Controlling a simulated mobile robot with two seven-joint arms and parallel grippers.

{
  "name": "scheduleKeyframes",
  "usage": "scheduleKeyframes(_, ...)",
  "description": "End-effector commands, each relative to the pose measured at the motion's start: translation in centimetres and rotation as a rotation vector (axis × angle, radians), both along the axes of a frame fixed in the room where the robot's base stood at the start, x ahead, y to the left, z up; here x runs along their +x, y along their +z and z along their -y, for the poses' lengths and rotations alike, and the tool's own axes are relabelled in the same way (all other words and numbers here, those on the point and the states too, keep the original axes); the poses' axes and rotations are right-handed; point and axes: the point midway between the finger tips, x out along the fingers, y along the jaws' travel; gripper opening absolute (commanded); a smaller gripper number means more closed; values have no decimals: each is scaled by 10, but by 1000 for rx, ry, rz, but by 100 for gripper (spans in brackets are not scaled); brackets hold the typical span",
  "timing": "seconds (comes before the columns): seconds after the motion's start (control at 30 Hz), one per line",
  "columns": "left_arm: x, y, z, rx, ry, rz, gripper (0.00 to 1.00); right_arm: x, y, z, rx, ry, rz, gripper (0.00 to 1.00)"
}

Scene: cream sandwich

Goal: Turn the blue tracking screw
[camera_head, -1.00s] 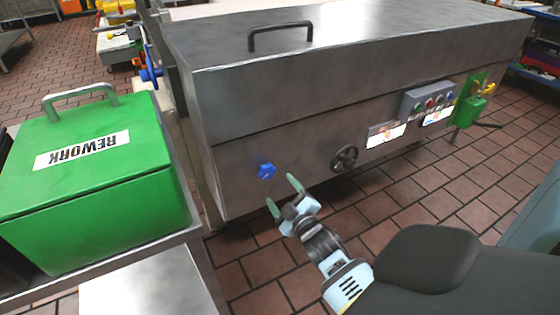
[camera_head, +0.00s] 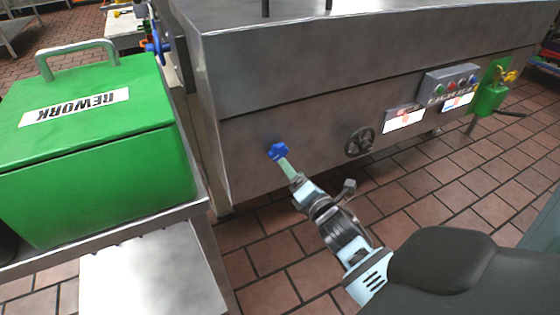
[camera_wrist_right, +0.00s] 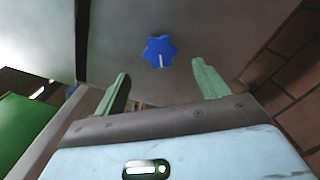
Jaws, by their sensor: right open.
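The blue tracking screw (camera_head: 277,151) is a lobed blue knob on the lower left front of the steel machine. My right gripper (camera_head: 287,168) is just in front of it, with its green fingers pointing at it. In the right wrist view the knob (camera_wrist_right: 159,51) lies ahead of and between the two open fingers of the right gripper (camera_wrist_right: 160,82). A white mark shows on the knob's lower part. The fingers look apart from the knob, and nothing is between them. My left gripper is not in view.
The steel machine (camera_head: 330,90) also carries a dark handwheel (camera_head: 360,141) right of the knob and a button box (camera_head: 450,84) farther right. A green REWORK box (camera_head: 95,165) stands on a steel table at the left. Tiled floor is open below the machine.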

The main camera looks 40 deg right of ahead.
Motion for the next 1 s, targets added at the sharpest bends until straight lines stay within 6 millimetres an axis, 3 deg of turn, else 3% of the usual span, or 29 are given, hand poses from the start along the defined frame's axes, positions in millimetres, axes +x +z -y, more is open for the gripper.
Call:
scheduleKeyframes(0.17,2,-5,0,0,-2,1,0,0,-1,-1,-138,0,-33,73)
scheduleKeyframes(0.47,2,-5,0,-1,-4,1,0,6,0,1,-154,0,-35,73)
scheduleKeyframes(1.0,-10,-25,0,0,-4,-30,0,70,-1,16,-152,-1,-36,73)
